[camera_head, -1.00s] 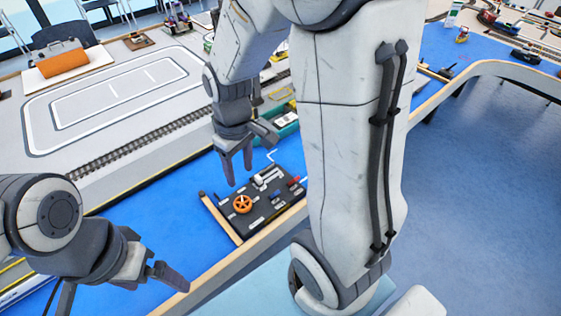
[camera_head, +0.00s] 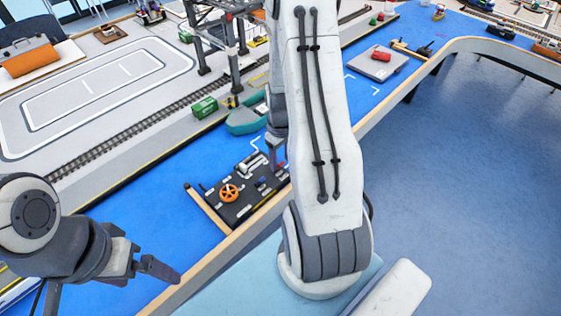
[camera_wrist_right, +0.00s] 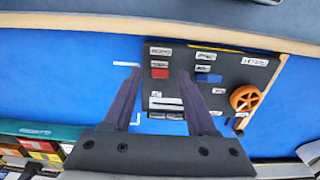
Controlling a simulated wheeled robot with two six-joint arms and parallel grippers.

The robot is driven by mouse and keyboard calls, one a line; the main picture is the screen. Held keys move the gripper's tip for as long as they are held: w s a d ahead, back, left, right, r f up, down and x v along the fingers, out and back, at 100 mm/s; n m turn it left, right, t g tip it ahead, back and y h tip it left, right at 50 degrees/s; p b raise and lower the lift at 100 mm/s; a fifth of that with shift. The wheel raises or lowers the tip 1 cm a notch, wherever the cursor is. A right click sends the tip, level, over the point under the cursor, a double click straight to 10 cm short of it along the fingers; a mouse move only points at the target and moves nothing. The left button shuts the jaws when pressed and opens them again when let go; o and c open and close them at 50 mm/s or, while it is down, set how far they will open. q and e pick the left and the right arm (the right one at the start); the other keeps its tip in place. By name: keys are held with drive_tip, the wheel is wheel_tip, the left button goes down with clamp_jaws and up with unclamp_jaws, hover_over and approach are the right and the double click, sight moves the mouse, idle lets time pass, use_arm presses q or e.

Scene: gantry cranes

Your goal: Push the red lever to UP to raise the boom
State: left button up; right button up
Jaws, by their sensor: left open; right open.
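The dark control panel (camera_head: 262,203) sits on the blue surface near the table's front edge; it also shows in the right wrist view (camera_wrist_right: 228,133). The red lever (camera_wrist_right: 160,72) is near the panel's left end in the right wrist view, beneath small labels too blurred to read. In the head view only a small bit of red shows beside my right gripper (camera_head: 277,158), which my arm partly hides. In the right wrist view my right gripper (camera_wrist_right: 159,74) is open, its fingers apart on either side of the red lever. My left gripper (camera_head: 115,290) is open and empty at lower left.
An orange wheel (camera_head: 229,194) and a blue lever (camera_wrist_right: 208,78) are on the same panel. A dark gantry crane (camera_head: 234,60), a teal boat (camera_head: 243,122) and a green container (camera_head: 204,107) stand behind it. A wooden rim (camera_head: 205,270) edges the table.

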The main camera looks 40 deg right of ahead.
drive_tip(key=shift+f, duration=1)
drive_tip(key=shift+c, duration=0.3)
clamp_jaws()
